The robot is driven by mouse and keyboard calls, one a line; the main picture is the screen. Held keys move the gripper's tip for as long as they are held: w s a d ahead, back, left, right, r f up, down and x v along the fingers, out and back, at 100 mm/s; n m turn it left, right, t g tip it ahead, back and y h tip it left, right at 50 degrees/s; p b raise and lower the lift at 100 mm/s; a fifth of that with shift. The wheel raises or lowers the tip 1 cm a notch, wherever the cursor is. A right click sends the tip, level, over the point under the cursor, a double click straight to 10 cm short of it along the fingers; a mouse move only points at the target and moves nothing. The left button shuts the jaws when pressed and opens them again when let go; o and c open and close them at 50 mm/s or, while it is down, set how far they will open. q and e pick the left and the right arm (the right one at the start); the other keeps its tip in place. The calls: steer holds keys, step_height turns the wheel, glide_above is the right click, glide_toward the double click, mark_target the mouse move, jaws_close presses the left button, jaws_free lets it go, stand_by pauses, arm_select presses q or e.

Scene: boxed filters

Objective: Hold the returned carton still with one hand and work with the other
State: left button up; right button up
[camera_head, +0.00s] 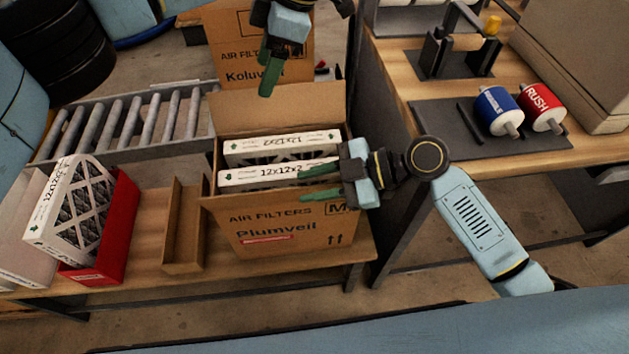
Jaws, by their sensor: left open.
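The open brown carton marked Plumveil (275,228) stands on the wooden bench. Two white-framed filters marked 12x12x2 stand inside it, a rear one (275,144) and a front one (262,175). My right gripper (318,182) is at the carton's front right edge. Its green fingers are apart, the upper over the front filter and the lower near the front wall's rim; contact cannot be told. My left gripper (270,76) is above and behind the carton, fingers pointing down, open and empty, in front of the Koluvelt carton (240,50).
A red box (118,225) with a pleated filter (80,208) stands at left, beside a narrow cardboard tray (184,230). A roller conveyor (125,120) lies behind. The right bench holds a blue canister (495,110) and a red canister (541,106).

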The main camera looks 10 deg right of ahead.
steer(key=v, duration=1.2)
steer(key=shift+s, duration=0.15)
